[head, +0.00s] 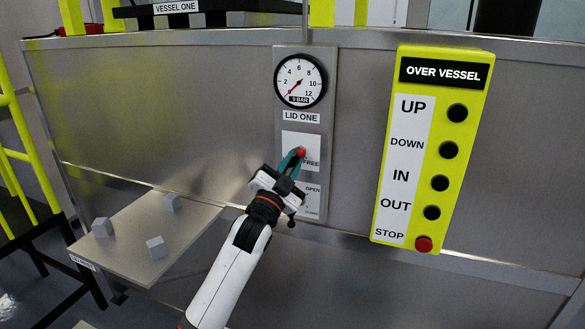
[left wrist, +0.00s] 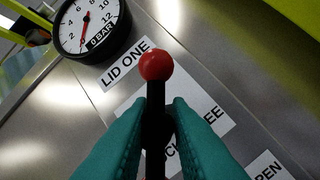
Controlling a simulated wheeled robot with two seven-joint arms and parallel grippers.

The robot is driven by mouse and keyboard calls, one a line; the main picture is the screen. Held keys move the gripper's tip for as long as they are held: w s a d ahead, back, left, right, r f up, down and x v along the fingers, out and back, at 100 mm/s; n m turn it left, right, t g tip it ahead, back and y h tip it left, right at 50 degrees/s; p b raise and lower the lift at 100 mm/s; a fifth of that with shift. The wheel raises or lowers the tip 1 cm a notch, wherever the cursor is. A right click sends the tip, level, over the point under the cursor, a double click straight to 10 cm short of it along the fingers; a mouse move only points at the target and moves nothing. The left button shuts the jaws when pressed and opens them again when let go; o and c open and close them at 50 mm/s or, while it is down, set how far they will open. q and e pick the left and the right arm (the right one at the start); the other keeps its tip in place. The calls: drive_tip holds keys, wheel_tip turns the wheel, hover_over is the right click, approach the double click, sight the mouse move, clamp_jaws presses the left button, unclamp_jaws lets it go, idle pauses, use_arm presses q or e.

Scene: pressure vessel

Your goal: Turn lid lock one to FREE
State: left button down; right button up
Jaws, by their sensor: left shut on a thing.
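The lid lock one lever has a black shaft (left wrist: 157,110) and a red knob (left wrist: 156,66), which also shows in the head view (head: 301,152). It stands in front of a white label plate (head: 303,141) under the "LID ONE" sign (head: 301,117). The word FREE shows just below and right of the knob; the LOCK word is mostly hidden. My left gripper (head: 292,161) is shut on the lever, its teal fingers on both sides of the shaft below the knob. The lever's exact angle cannot be told. My right gripper is not in view.
A pressure gauge (head: 300,81) marked 0 BAR sits above. An OPEN label (head: 313,190) lies below, partly hidden by my gripper. A yellow "OVER VESSEL" button box (head: 467,155) hangs at the right. A shelf (head: 150,269) with grey cubes projects at lower left.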

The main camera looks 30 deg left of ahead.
use_arm(q)
drive_tip(key=n+y, duration=0.1)
drive_tip(key=n, duration=0.1)
drive_tip(key=n+y, duration=0.1)
drive_tip(key=n, duration=0.1)
drive_tip(key=n+y, duration=0.1)
drive_tip(key=n, duration=0.1)
drive_tip(key=shift+r+y, duration=0.3)
drive_tip(key=shift+r, duration=0.05)
drive_tip(key=shift+a+n+g+y+p, duration=0.15)
drive_tip(key=shift+n+g+y, duration=0.3)
drive_tip(key=shift+n, duration=0.55)
drive_tip(key=shift+d+n+g+y+p, duration=0.1)
drive_tip(key=shift+n+g+y+p, duration=0.15)
drive_tip(key=shift+n+y, duration=0.55)
drive_tip(key=shift+a+n+g+y+p, duration=0.1)
drive_tip(key=shift+n+g+y, duration=0.3)
drive_tip(key=shift+n, duration=0.8)
drive_tip(key=shift+f+n, duration=0.1)
drive_tip(key=shift+n, duration=0.2)
drive_tip(key=c, duration=1.6)
unclamp_jaws()
drive_tip(key=shift+c, duration=0.2)
drive_tip(key=shift+o, duration=0.9)
drive_tip(key=shift+s+a+f, duration=0.1)
drive_tip(key=shift+f, duration=0.05)
drive_tip(key=shift+f, duration=0.1)
